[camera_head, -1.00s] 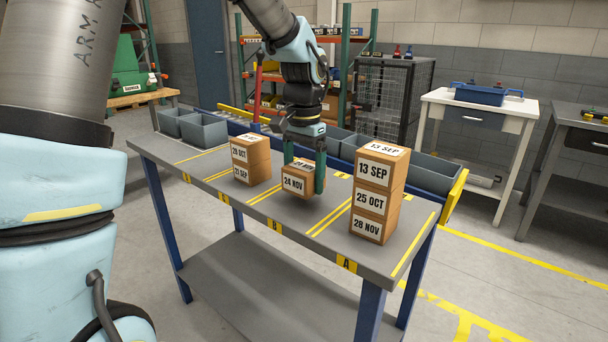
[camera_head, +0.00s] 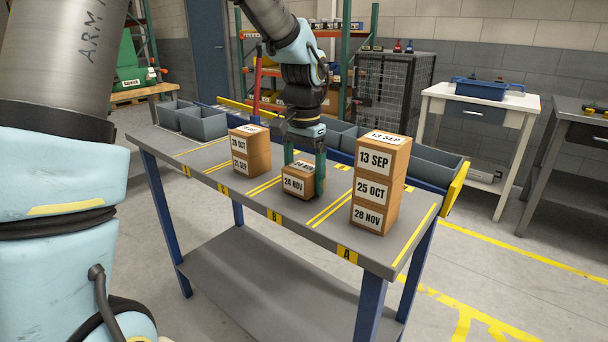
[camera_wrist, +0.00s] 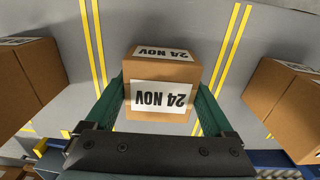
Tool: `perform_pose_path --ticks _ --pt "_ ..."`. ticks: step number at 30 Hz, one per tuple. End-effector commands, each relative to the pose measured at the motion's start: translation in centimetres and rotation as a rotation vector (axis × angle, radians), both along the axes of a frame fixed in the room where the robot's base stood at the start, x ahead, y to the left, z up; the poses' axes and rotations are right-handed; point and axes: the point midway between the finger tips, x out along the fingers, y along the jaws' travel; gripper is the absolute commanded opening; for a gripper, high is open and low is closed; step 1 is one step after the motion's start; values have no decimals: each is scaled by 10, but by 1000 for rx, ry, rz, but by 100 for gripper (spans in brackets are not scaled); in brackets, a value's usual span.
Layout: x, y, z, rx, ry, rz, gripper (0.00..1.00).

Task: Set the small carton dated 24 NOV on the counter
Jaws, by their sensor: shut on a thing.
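The small carton marked 24 NOV (camera_head: 297,187) is brown with white labels and sits upright between my fingers in the middle of the grey bench top (camera_head: 318,239). My gripper (camera_head: 305,176) comes down from above, with its green fingers shut on two opposite sides of the carton. In the wrist view the carton (camera_wrist: 160,118) fills the space between the fingers, its date label upside down. Its underside is at or very close to the bench top; I cannot tell if it touches.
A stack dated 13 SEP, 25 OCT and 28 NOV (camera_head: 376,190) stands to the right. A shorter stack topped by 28 OCT (camera_head: 250,152) stands to the left. Yellow lines divide the bench. Grey bins (camera_head: 203,123) line its back edge. A white table (camera_head: 480,101) stands behind, right.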

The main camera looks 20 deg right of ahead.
Motion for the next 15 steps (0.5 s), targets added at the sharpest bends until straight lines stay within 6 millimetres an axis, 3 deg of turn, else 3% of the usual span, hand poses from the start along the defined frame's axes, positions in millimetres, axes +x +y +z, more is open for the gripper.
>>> perform_pose_path --ticks 10,11,15 --pt "0 0 -4 -1 0 0 10" --pt "0 0 -4 -1 0 0 88" --pt "0 0 -4 -1 0 0 100"
